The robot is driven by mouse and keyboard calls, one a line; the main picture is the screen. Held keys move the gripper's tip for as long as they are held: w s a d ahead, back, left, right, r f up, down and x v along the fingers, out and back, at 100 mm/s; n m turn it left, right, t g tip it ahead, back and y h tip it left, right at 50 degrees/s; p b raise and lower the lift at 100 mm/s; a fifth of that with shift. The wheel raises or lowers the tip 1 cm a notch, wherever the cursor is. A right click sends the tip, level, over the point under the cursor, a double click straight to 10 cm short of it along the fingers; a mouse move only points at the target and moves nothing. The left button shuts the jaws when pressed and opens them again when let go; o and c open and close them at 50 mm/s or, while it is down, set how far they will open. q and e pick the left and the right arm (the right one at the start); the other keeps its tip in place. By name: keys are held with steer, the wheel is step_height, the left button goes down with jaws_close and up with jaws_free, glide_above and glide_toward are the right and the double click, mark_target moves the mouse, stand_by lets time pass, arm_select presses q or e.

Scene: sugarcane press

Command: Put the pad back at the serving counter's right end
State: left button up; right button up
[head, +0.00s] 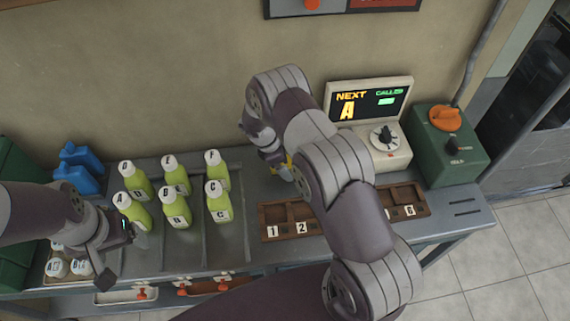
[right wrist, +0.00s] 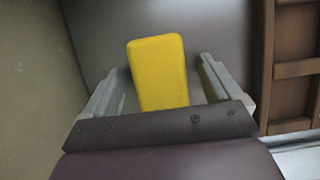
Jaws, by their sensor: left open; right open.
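A yellow block, which I take to be the pad (right wrist: 160,75), stands out between the open fingers of my right gripper (right wrist: 162,85) in the right wrist view, with a gap to each finger. In the head view only a small yellow edge of the pad (head: 289,159) shows beside my right gripper (head: 280,163), at the counter's back edge near the wall; my arm hides the rest. My left gripper (head: 130,232) is open beside the green bottle A (head: 133,214).
A numbered wooden tray (head: 308,226) lies mid-counter, partly behind my right arm. The display box (head: 370,110) and green control box (head: 447,150) stand at the back right. Several green bottles (head: 175,210) and blue jugs (head: 78,167) stand at left.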

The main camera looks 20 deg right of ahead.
steer(key=shift+f, duration=0.2)
steer(key=c, duration=1.2)
steer(key=shift+c, duration=0.2)
